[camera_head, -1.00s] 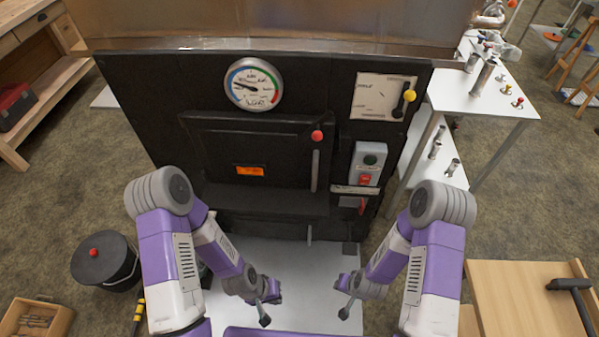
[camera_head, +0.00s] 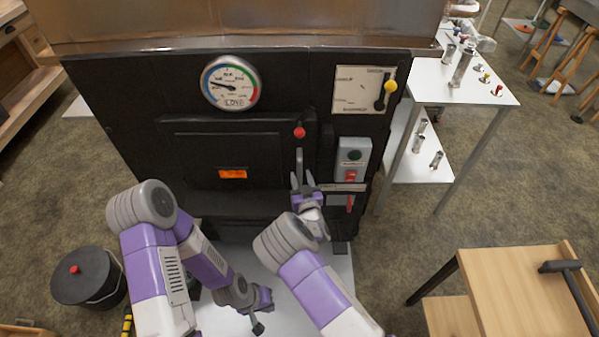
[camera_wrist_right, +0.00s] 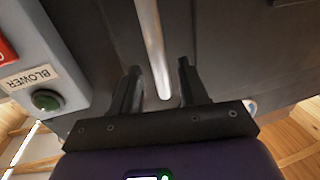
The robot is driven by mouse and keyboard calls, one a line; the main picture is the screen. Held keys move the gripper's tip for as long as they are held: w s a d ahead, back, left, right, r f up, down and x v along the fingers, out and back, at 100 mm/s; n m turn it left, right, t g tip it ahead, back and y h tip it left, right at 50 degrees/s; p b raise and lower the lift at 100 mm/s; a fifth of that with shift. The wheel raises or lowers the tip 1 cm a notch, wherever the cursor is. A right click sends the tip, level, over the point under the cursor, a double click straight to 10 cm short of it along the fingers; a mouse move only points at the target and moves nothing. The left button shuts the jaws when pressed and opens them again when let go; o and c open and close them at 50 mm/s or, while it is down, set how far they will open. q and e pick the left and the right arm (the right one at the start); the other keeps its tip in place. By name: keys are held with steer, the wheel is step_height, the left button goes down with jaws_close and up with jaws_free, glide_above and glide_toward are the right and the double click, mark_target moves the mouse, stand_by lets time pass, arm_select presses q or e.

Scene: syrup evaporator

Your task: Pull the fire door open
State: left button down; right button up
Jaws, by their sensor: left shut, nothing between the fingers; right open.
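The fire door (camera_head: 210,150) is a black panel with an orange label on the front of the dark evaporator; it looks closed. Its upright metal handle with a red knob (camera_head: 299,133) is at the door's right side. My right gripper (camera_head: 303,182) is open at the lower part of the handle. In the right wrist view, the handle bar (camera_wrist_right: 153,45) comes down between the two open fingers (camera_wrist_right: 157,82), and I see no finger closed on it. My left gripper (camera_head: 262,310) is shut and empty, low in front of the evaporator.
A blower box (camera_head: 352,160) with green and red buttons is just right of the handle. A gauge (camera_head: 230,83) and a yellow-knobbed lever (camera_head: 389,87) are above. A black lidded bucket (camera_head: 88,277) stands at lower left, a wooden table (camera_head: 510,290) at lower right.

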mark_target(300, 173)
steer(key=shift+w+a+b, duration=0.15)
steer(key=shift+w+b, duration=0.05)
steer(key=shift+w, duration=0.75)
steer(key=shift+w+a+b, duration=0.15)
steer(key=shift+w+b, duration=0.05)
steer(key=shift+w, duration=0.7)
steer(key=shift+c, duration=0.2)
jaws_close()
